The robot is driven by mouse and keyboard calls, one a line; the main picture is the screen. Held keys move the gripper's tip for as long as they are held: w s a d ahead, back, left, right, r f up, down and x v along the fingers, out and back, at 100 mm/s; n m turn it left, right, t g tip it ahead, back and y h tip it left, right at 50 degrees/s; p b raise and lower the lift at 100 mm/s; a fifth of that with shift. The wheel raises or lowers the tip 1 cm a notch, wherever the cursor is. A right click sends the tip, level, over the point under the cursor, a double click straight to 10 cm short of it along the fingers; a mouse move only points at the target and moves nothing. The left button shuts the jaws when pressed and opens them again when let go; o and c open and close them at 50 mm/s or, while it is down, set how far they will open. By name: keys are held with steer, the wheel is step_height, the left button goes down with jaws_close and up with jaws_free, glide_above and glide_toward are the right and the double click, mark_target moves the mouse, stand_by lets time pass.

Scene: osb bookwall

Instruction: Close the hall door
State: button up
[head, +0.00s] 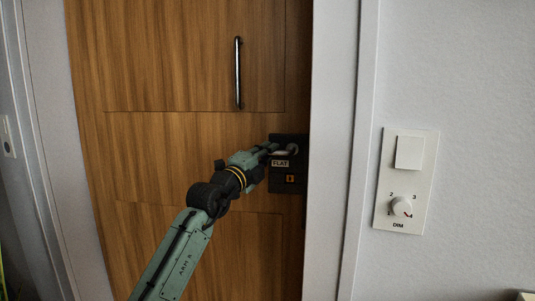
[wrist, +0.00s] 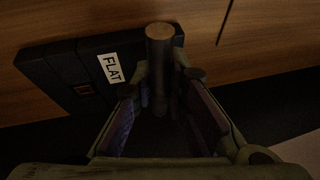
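The hall door (head: 190,150) is a brown wood-panelled door that fills the middle of the head view. A vertical metal bar handle (head: 238,72) is on its upper part. Near its right edge is a black lock plate (head: 275,182) with a "FLAT" label, also in the wrist view (wrist: 62,75). My gripper (head: 273,149) is at the top of this plate. In the wrist view, its fingers (wrist: 163,80) stand either side of a short round handle (wrist: 165,45). Whether both fingers press on it is unclear. I cannot tell whether the door is fully shut.
A white door frame (head: 335,130) runs down the right of the door. On the wall beyond it is a white switch plate (head: 385,210) with a square switch and a dimmer knob (head: 402,207). Another small plate (head: 7,137) is at the far left.

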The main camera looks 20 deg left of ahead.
mark_target(272, 166)
jaws_close()
steer(key=shift+f, duration=0.2)
stand_by(0.3)
steer(key=n+b, duration=0.1)
steer(key=f+n+t+y+b, duration=0.1)
steer(key=n+b, duration=0.1)
steer(key=f+n+b, duration=0.1)
steer(key=n, duration=0.1)
steer(key=shift+w+d+f+t+y, duration=0.1)
steer(key=shift+d+f+t+y, duration=0.15)
steer(key=shift+d+t+y, duration=0.05)
steer(key=shift+d+f+n+t+y+b, duration=0.2)
steer(key=shift+n+y, duration=0.25)
steer(key=shift+n, duration=0.5)
steer(key=shift+d+f+n+t+y+b, duration=0.1)
steer(key=shift+f+n+t+y+b, duration=0.25)
steer(key=shift+n, duration=0.6)
steer(key=shift+r, duration=0.15)
